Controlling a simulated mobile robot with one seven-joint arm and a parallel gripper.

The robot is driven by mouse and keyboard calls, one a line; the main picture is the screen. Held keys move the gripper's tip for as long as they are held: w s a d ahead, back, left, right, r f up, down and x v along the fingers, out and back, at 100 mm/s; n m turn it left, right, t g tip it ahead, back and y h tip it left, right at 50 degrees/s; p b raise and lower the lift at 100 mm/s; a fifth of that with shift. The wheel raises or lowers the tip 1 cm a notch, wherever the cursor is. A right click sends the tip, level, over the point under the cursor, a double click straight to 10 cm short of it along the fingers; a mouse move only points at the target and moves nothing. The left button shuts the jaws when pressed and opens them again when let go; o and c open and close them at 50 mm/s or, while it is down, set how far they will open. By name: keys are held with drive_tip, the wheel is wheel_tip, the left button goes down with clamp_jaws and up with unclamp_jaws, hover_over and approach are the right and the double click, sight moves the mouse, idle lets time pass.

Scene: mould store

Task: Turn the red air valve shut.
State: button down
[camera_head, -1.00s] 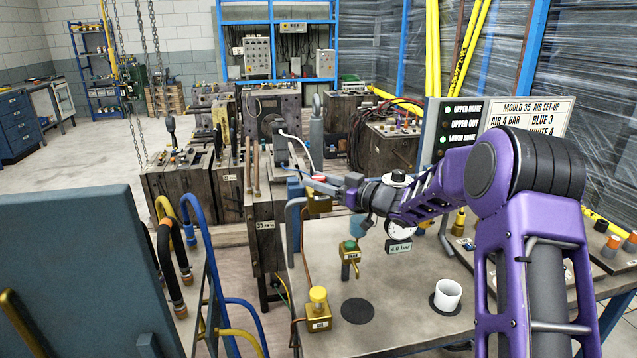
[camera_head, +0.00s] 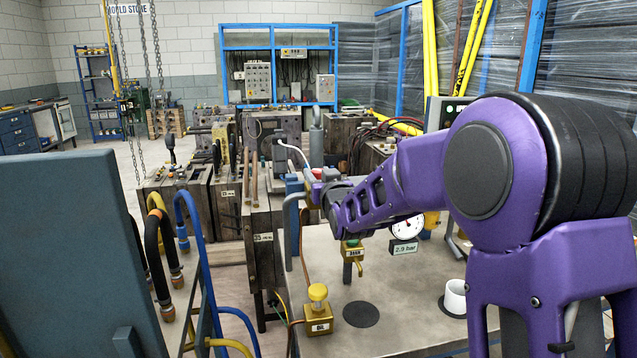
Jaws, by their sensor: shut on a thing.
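My gripper (camera_head: 313,184) is at the far left edge of the bench, at the end of my outstretched purple arm. It is small in view and partly hidden by my own wrist; its jaws are shut on the red air valve. The valve itself is almost wholly covered by the gripper and wrist, so its handle angle cannot be read. A round pressure gauge (camera_head: 407,226) stands on the bench, and its display (camera_head: 405,248) reads 2.9 bar.
A brass drain valve (camera_head: 353,251) and a brass block with a yellow knob (camera_head: 318,312) stand on the grey bench (camera_head: 415,300). A blue-grey panel (camera_head: 75,250) and hoses (camera_head: 195,240) are at left.

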drive_tip(key=m+h, duration=0.2)
drive_tip(key=h, duration=0.1)
drive_tip(key=shift+a+t+p, duration=0.2)
drive_tip(key=shift+t+p, duration=0.15)
drive_tip(key=shift+t, duration=0.05)
drive_tip(key=m+h+p, duration=0.2)
drive_tip(key=h, duration=0.1)
drive_tip(key=h+p, duration=0.1)
drive_tip(key=shift+r+m, duration=0.25)
drive_tip(key=shift+m, duration=0.15)
drive_tip(key=m+h+p, duration=0.3)
drive_tip(key=h+p, duration=0.1)
drive_tip(key=h, duration=0.1)
drive_tip(key=shift+g, duration=0.4)
drive_tip(key=shift+d+f+m+g+h+p, duration=0.15)
drive_tip(key=shift+m+g+h+p, duration=0.45)
drive_tip(key=shift+m+h+p, duration=0.4)
drive_tip(key=shift+h, duration=0.4)
drive_tip(key=shift+c, duration=2.2)
unclamp_jaws()
drive_tip(key=v, duration=1.2)
